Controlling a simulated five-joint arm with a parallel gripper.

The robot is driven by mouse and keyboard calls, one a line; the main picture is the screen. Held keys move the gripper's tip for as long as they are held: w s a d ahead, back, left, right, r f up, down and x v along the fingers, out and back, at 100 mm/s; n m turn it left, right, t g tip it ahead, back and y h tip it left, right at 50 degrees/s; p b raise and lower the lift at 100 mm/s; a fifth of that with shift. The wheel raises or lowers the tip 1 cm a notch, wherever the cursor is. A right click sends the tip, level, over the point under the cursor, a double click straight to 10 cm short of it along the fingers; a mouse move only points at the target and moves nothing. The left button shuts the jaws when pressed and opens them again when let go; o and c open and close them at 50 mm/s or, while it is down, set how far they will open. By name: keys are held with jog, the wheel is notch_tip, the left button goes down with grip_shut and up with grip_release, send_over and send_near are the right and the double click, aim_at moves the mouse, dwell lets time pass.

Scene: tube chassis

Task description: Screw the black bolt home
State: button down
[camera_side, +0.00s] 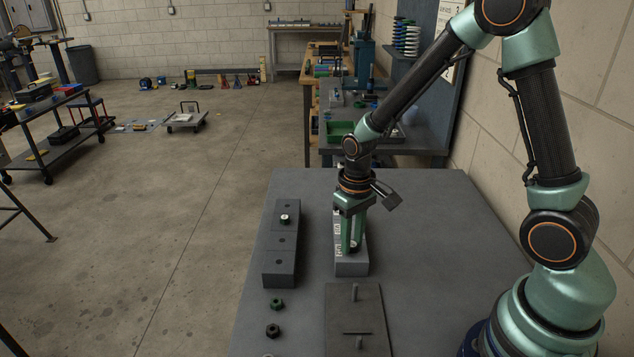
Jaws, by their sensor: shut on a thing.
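My gripper (353,246) points straight down over the grey block (352,269) in the middle of the table. It is shut on a small dark piece at its fingertips, which looks like the black bolt. The fingers hide most of it, and I cannot tell how deep it sits in the block. The block has pale labels along its left side and is partly covered by my gripper.
A longer grey block (281,262) with holes stands to the left, a light-topped piece (286,219) in it. A dark plate (357,318) with upright pegs is front centre.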

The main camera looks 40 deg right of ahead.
jog(key=shift+m, duration=1.4)
jog(key=shift+m, duration=0.9)
jog(key=m, duration=0.3)
jog(key=shift+f, duration=0.1)
jog(key=c, duration=0.8)
grip_release()
